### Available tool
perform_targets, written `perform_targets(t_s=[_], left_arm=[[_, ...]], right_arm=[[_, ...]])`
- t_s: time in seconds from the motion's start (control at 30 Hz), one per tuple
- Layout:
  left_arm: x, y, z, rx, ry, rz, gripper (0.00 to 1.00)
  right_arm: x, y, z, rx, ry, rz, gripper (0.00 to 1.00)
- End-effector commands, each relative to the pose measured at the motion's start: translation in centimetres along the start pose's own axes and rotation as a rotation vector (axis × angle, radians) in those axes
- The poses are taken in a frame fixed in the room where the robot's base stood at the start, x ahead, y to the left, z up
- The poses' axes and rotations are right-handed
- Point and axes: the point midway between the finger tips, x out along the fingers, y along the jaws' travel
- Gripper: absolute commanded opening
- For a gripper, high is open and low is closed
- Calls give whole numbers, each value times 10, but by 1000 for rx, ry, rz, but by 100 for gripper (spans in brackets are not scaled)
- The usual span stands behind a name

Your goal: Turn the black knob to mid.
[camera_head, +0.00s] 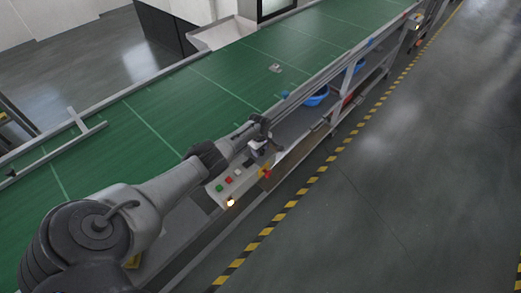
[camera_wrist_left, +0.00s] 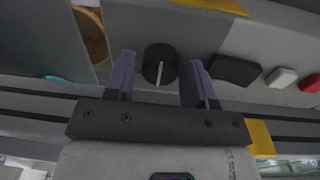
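The black knob (camera_wrist_left: 160,64) is a round dial with a pale pointer line, on a grey panel in the left wrist view. The line points roughly down in that view. My left gripper (camera_wrist_left: 158,80) is open, with one finger on each side of the knob and gaps on both sides. Whether the fingertips reach the panel I cannot tell. In the head view my left arm comes in from the left and my left gripper (camera_head: 262,146) is at the control box; the knob is hidden there. My right gripper is not in view.
In the left wrist view a black switch (camera_wrist_left: 235,70), a white button (camera_wrist_left: 281,77) and a red button (camera_wrist_left: 310,83) sit right of the knob. A green conveyor (camera_head: 150,113) runs alongside.

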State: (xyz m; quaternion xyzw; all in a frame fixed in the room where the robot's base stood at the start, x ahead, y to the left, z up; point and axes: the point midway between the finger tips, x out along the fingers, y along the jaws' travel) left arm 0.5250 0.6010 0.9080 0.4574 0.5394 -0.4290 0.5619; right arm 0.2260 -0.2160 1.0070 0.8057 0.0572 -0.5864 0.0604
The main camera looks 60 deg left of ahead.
Motion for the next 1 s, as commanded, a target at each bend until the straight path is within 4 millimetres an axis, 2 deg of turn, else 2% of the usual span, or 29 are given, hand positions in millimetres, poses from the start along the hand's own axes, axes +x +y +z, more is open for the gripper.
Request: perform_targets(t_s=[0.13,0.33,0.47,0.77,1.0], left_arm=[[0,0,0,0,0,-1,62],[0,0,0,0,0,-1,62],[-8,0,0,1,-1,-1,62],[-63,0,0,2,1,1,62],[-104,0,0,2,1,2,62]], right_arm=[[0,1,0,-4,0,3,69],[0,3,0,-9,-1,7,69],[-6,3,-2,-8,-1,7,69],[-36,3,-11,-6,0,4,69],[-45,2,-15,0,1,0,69]])
